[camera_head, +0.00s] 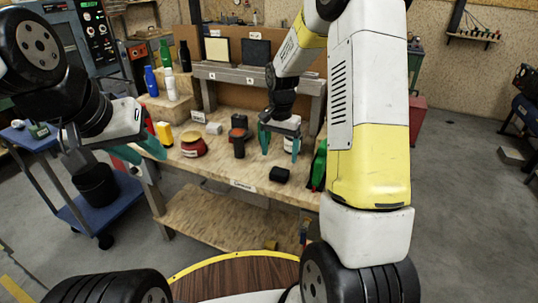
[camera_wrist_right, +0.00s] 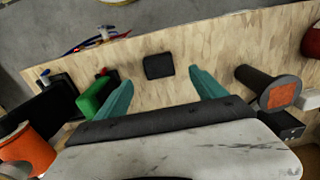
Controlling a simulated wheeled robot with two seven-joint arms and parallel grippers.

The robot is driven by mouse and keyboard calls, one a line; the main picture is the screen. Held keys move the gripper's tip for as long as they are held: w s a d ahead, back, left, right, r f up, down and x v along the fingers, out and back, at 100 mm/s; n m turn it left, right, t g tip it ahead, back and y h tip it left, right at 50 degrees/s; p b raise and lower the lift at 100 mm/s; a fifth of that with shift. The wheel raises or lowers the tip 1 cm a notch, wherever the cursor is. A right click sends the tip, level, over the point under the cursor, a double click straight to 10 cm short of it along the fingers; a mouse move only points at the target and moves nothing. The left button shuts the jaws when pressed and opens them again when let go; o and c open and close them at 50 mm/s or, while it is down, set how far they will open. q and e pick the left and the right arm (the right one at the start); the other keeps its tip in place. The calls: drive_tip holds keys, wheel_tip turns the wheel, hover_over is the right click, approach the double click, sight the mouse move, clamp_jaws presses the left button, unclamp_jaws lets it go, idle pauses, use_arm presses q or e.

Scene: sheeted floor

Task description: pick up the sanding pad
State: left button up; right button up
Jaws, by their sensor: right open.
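A small black block, which looks like the sanding pad (camera_head: 279,174), lies on the wooden workbench near its front edge. It also shows in the right wrist view (camera_wrist_right: 158,66), between and just beyond my right fingertips. My right gripper (camera_head: 279,154) has its teal fingers spread and empty, pointing down above the bench. The gripper also shows in the wrist view (camera_wrist_right: 161,77); its fingers are apart from the block. My left gripper (camera_head: 152,160) is in front of the bench's left end. Its teal fingers look apart, with nothing seen between them.
Near the block on the workbench (camera_head: 225,165) are a dark cylinder (camera_head: 239,147), a red round item (camera_head: 193,147) and a green item (camera_head: 319,166). Bottles stand on the steps at the back left. A blue cart (camera_head: 85,215) stands left. The bench around the block is bare.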

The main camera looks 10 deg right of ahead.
sight(280, 170)
drive_tip(key=shift+w+f, duration=0.35)
drive_tip(key=shift+f, duration=0.6)
drive_tip(key=f, duration=0.6)
drive_tip(key=shift+s+d+f, duration=0.15)
drive_tip(key=shift+s+f, duration=0.05)
drive_tip(key=shift+f, duration=0.2)
drive_tip(key=c, duration=1.5)
drive_tip(key=shift+o, duration=0.2)
drive_tip(key=shift+r, duration=0.1)
drive_tip(key=shift+r, duration=0.55)
drive_tip(key=shift+s+a+r, duration=0.1)
drive_tip(key=shift+s+r, duration=0.2)
drive_tip(key=shift+r, duration=0.35)
drive_tip(key=shift+s+a+r, duration=0.1)
drive_tip(key=shift+s+r, duration=0.2)
drive_tip(key=shift+r, duration=0.3)
drive_tip(key=s+a, duration=0.2)
drive_tip(key=s, duration=0.5)
drive_tip(key=s+a+r, duration=0.1)
drive_tip(key=s+a, duration=0.2)
drive_tip(key=s, duration=0.4)
drive_tip(key=shift+r, duration=0.15)
